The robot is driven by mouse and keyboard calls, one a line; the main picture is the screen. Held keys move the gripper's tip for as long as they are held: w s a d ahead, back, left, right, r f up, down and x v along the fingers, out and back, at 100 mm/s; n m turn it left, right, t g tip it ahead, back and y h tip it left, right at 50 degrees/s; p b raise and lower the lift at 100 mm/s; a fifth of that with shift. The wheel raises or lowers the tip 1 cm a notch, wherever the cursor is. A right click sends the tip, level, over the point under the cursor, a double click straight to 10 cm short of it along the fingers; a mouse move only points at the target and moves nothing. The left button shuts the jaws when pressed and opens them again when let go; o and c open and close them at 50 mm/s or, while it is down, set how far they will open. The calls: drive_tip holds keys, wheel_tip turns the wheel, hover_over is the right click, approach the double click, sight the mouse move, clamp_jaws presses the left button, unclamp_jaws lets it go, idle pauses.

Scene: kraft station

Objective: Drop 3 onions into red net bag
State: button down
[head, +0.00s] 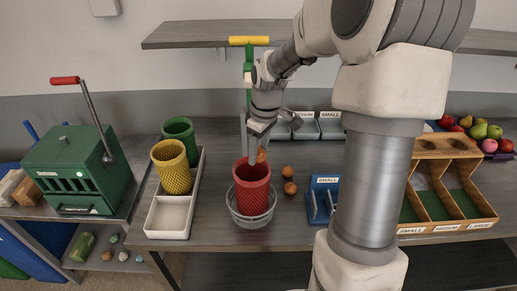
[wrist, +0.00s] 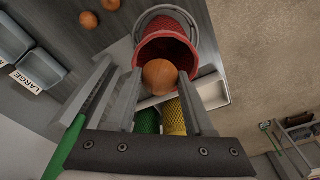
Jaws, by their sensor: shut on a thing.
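The red net bag (head: 252,186) stands upright with its mouth open in a round wire holder (head: 250,217) on the table. My gripper (head: 257,146) points down just above the bag's mouth, shut on an orange-brown onion (head: 262,156). In the wrist view the held onion (wrist: 160,76) sits between the two fingers, in front of the red bag's opening (wrist: 165,44). Two more onions lie on the table to the right of the bag, one farther back (head: 287,171) and one nearer (head: 290,188). The bag's inside is mostly hidden, so I cannot tell what it holds.
Yellow (head: 172,168) and green (head: 179,133) net bags stand to the left in a white tray (head: 168,219). A blue holder (head: 321,200) stands to the right, with grey bins behind. A wooden sorting box (head: 447,207) is farther right. A green post with a yellow top (head: 249,41) rises behind.

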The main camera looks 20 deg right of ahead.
drive_tip(key=shift+c, duration=1)
unclamp_jaws()
wheel_tip(320, 180, up, 17)
drive_tip(key=s+d, duration=0.1)
drive_tip(key=shift+s+r, duration=0.15)
drive_tip(key=shift+s, duration=0.25)
